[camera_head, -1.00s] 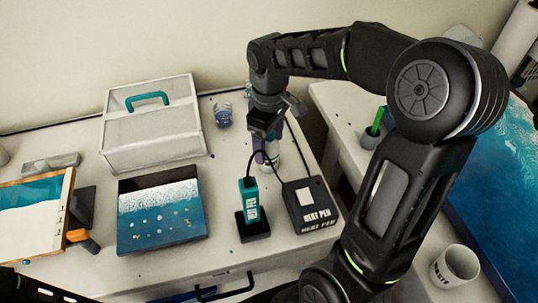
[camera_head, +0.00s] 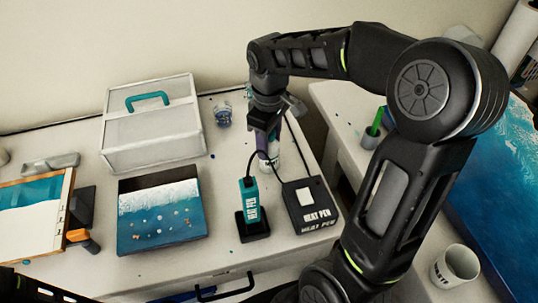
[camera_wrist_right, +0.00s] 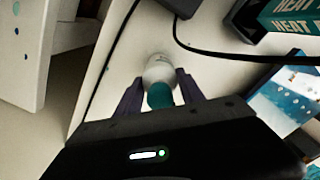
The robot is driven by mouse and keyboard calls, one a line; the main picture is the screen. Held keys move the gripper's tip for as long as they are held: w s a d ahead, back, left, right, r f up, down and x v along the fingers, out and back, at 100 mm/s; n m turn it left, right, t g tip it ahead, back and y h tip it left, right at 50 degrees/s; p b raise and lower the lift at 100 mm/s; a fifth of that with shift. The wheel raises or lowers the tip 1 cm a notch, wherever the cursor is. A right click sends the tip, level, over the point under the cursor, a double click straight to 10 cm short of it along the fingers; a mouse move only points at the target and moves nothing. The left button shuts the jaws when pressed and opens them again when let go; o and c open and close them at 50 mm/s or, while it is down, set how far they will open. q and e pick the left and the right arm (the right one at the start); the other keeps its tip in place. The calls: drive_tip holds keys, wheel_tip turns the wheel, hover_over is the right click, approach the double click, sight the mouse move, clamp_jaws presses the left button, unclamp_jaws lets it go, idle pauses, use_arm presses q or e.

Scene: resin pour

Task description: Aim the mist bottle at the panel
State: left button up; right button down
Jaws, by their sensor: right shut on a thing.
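The mist bottle (camera_wrist_right: 158,72) is white with a teal top; in the right wrist view it sits between the purple fingers of my right gripper (camera_wrist_right: 160,92), which is shut on it. In the head view my right gripper (camera_head: 266,143) points down behind the heat pen box and hides most of the bottle (camera_head: 271,162), which appears upright on the table. The panel (camera_head: 160,222), with a sea-and-foam picture and several small pale bits on it, lies left of the gripper. It shows in part in the wrist view (camera_wrist_right: 284,99). My left gripper is out of view.
A framed board (camera_head: 32,215) lies at left.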

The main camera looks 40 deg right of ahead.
drive_tip(key=shift+r, duration=0.1)
idle(0.4)
wheel_tip(320, 180, up, 10)
drive_tip(key=shift+f+b, duration=0.1)
drive_tip(key=shift+b, duration=0.45)
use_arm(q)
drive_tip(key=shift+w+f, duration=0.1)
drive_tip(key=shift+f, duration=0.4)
